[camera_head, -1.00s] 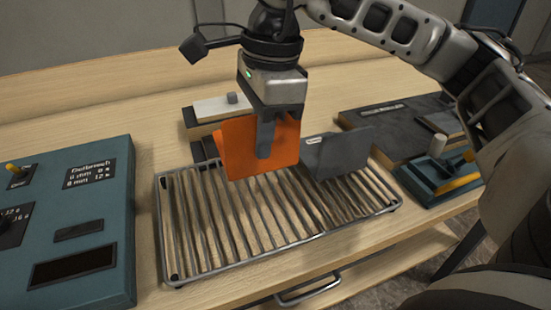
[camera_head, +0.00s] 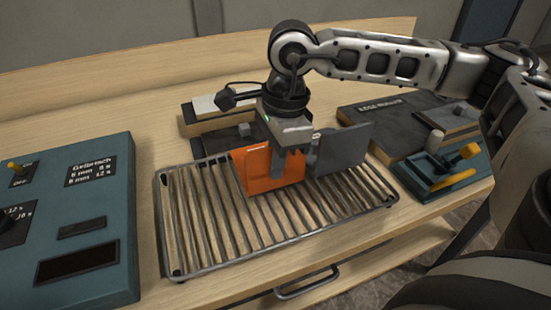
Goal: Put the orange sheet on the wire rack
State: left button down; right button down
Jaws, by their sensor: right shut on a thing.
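The orange sheet (camera_head: 254,172) stands upright at the wire rack (camera_head: 205,258), over its back middle. Its lower edge is down among the rack's bars. My right gripper (camera_head: 279,166) comes from above and is shut on the orange sheet, with a finger across its front face. The wire rack lies flat on the wooden table. A grey sheet (camera_head: 344,150) stands upright on the rack's right part, just right of the gripper. My left gripper is not in view.
A blue console (camera_head: 70,220) stands at the left. A dark board (camera_head: 395,125) and a blue device with yellow levers (camera_head: 440,172) are at the right. A block with a pale top (camera_head: 212,104) is behind the rack. The rack's left part is empty.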

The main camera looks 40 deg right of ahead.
jog(key=shift+f, duration=0.25)
jog(key=c, duration=1.6)
grip_release()
jog(key=shift+r, duration=0.1)
jog(key=r, duration=0.4)
jog(key=d+r, duration=0.1)
jog(key=r, duration=0.7)
jog(key=shift+s+d+r, duration=0.2)
